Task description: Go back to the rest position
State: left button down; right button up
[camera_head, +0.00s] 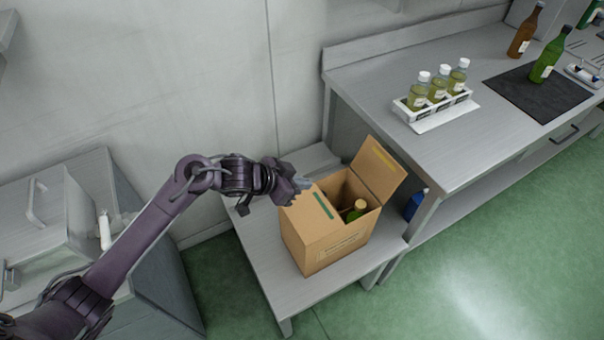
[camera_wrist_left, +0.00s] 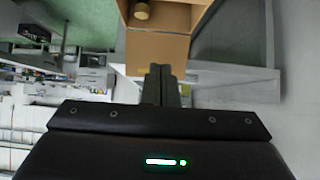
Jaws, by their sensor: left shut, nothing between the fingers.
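My left gripper (camera_head: 303,184) is shut and empty, at the left upper edge of an open cardboard box (camera_head: 318,246). In the left wrist view the shut fingers of my left gripper (camera_wrist_left: 161,72) point at the box's flap (camera_wrist_left: 157,48); I cannot tell whether they touch it. A bottle with a tan cap (camera_head: 358,207) stands inside the box, its lower part hidden by the box wall. The cap also shows in the left wrist view (camera_wrist_left: 142,10). My right gripper is in neither view.
The box stands on a low metal table (camera_head: 262,257). A higher steel counter (camera_head: 400,140) at the right holds a white rack (camera_head: 440,108) of small bottles, a dark mat (camera_head: 520,92), a green bottle (camera_head: 548,58) and a brown bottle (camera_head: 524,35). A metal cabinet (camera_head: 160,290) stands at the left.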

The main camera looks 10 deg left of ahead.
pick_arm(q)
jog(key=s+a+r+n+g+y, duration=0.1)
jog(key=s+a+n+y, duration=0.3)
jog(key=s+a, duration=0.5)
jog(key=s+a+r+n+g+y, duration=0.1)
jog(key=s+a+n+y, duration=0.35)
jog(key=s, duration=0.75)
notch_tip(320, 180, down, 32)
jog(key=s+a+g+b, duration=0.1)
jog(key=s+g+b, duration=0.1)
jog(key=s, duration=0.1)
jog(key=s+a+f+b, duration=0.1)
jog(key=s+f, duration=0.8)
jog(key=f, duration=0.1)
jog(key=s+a+f+b, duration=0.1)
jog(key=s+a+f, duration=0.1)
jog(key=s+f, duration=0.8)
jog(key=shift+s+a+g, duration=0.25)
jog(key=shift+g, duration=0.15)
